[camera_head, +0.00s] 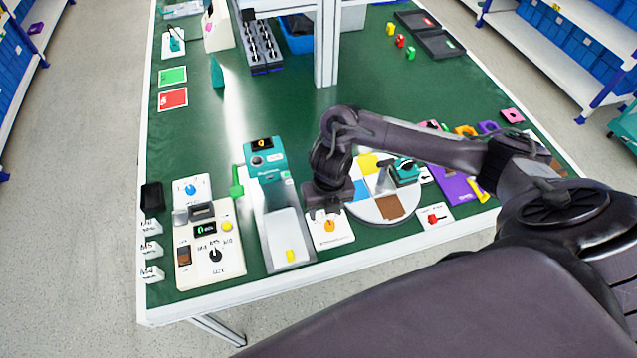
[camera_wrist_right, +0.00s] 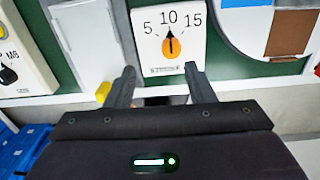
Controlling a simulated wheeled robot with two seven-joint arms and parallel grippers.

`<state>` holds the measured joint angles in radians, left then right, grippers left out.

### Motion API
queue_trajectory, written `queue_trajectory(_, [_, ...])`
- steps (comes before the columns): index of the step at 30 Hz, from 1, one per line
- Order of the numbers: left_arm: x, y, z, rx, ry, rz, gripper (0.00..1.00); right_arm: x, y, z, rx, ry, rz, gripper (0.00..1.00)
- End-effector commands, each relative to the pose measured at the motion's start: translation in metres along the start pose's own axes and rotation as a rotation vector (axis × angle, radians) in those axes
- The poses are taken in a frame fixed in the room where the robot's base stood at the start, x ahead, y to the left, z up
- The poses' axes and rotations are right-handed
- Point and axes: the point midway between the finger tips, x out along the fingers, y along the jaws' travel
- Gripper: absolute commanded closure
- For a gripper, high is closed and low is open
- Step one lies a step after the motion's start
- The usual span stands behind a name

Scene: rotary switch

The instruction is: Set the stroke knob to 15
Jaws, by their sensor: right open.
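The stroke knob (camera_wrist_right: 172,48) is orange with a dark pointer, on a white panel (camera_wrist_right: 145,20) marked 5, 10 and 15. Its pointer is at the 10 in the right wrist view. In the head view the orange knob (camera_head: 330,226) sits near the table's front edge. My right gripper (camera_wrist_right: 162,80) is open and empty, its two fingertips apart and just below the knob in the wrist view. In the head view my right gripper (camera_head: 327,205) hangs over the panel and covers part of it. My left gripper is not in view.
A teal and grey machine with a pale tray (camera_head: 285,228) stands just left of the panel. A round coloured disc (camera_head: 362,210) lies close on the right. A white control box (camera_head: 233,262) with a black dial is further left. The middle of the green table is fairly clear.

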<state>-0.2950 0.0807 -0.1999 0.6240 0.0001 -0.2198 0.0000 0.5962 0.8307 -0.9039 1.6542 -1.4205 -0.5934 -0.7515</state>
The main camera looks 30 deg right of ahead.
Motion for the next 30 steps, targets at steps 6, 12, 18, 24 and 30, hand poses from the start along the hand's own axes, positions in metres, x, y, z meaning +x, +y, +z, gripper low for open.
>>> queue_trajectory(6, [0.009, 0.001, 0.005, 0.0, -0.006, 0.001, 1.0, 0.012, -0.016, -0.001, -0.04, 0.024, -0.036, 0.51])
queue_trajectory(12, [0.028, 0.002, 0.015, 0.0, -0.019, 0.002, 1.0, 0.047, -0.016, -0.002, -0.035, 0.024, -0.034, 0.51])
queue_trajectory(18, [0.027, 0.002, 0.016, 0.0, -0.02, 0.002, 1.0, 0.066, -0.017, -0.001, -0.036, 0.022, -0.035, 0.51])
queue_trajectory(24, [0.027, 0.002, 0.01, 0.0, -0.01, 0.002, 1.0, 0.074, -0.017, -0.001, -0.037, 0.019, -0.035, 0.51])
queue_trajectory(30, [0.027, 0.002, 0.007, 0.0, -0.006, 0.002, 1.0, 0.074, -0.017, -0.001, -0.037, 0.019, -0.035, 0.54])
